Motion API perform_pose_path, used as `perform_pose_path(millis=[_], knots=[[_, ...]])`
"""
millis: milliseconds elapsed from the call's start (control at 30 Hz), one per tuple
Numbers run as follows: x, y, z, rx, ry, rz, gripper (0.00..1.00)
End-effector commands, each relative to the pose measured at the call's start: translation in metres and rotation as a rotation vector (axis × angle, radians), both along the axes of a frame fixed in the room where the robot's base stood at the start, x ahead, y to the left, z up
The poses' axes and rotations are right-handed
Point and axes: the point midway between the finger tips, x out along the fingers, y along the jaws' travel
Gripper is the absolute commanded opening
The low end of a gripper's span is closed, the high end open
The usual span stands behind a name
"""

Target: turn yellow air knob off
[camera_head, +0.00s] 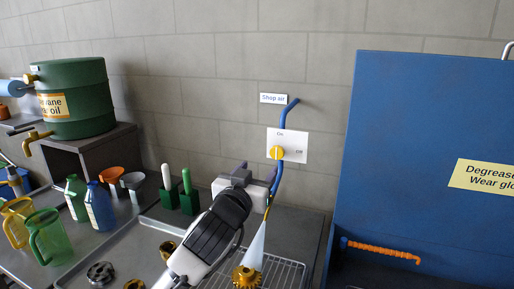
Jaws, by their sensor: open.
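The yellow air knob (277,153) sits on a white panel (291,143) on the wall, with "On" printed above it and "Off" to its right. The knob's handle looks roughly upright, towards "On". A pale cone of air (257,243) comes from a nozzle below the panel, down towards a brass gear (246,278). My gripper (256,175) is just left of and below the knob, apart from it in the picture. Its jaws are open, and my wrist partly hides them. Depth between jaws and knob is hard to judge.
A blue pipe (289,110) runs behind the panel under a "Shop air" sign (273,98). A blue cabinet panel (425,150) stands right. A wire rack (285,272) lies below.

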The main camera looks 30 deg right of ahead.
Motion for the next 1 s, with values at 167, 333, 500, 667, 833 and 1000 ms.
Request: perform_pose_path(millis=[167, 333, 500, 667, 833, 1000], knots=[[0.0, -0.012, -0.015, 0.035, 0.042, -0.013, 0.58], [0.012, -0.026, -0.014, 0.037, 0.045, -0.013, 0.58], [0.035, -0.052, -0.012, 0.037, 0.042, -0.014, 0.58], [0.058, -0.078, -0.012, 0.037, 0.04, -0.013, 0.58], [0.077, -0.099, -0.013, 0.036, 0.04, -0.013, 0.58], [0.087, -0.11, -0.015, 0.035, 0.04, -0.013, 0.58]])
